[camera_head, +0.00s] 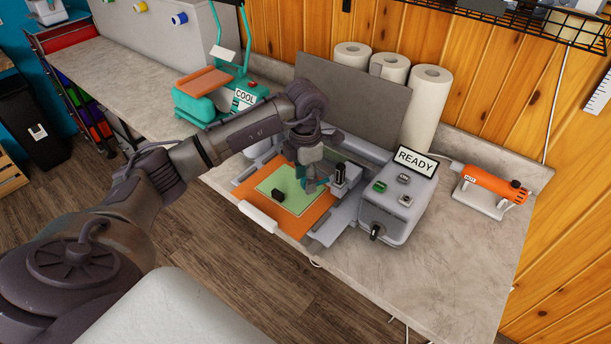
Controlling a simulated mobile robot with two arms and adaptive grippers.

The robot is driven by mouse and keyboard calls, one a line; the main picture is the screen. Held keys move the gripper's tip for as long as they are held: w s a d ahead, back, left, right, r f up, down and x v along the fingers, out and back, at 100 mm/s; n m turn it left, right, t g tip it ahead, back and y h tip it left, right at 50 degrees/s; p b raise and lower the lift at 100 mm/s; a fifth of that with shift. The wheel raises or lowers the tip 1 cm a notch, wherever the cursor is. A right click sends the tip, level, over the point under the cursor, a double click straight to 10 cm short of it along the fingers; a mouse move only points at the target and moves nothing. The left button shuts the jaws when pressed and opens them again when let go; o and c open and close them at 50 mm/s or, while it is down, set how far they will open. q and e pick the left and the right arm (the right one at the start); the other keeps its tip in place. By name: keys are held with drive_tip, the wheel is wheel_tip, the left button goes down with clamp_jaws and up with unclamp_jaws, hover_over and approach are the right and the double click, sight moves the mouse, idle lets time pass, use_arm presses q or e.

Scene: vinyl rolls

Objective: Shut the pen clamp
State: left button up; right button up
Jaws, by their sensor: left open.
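The cutting machine (392,212) stands on the worktop with a sign reading READY. Its carriage (346,176), dark and grey, sits over the right side of the orange mat, and the pen clamp appears to be on it, too small to tell whether open or shut. My left gripper (314,184) is open and points down just left of the carriage, over the green sheet (283,187) on the orange mat (298,226). I cannot tell whether it touches the carriage. My right gripper is not in view.
A teal heat press (205,98) with a COOL sign stands left of the machine. A grey panel (350,98) and several white rolls (424,105) stand behind. An orange heat tool (490,184) rests at the right. The front right worktop (450,270) is clear.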

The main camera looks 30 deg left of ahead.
use_arm(q)
drive_tip(key=shift+f, duration=0.25)
clamp_jaws()
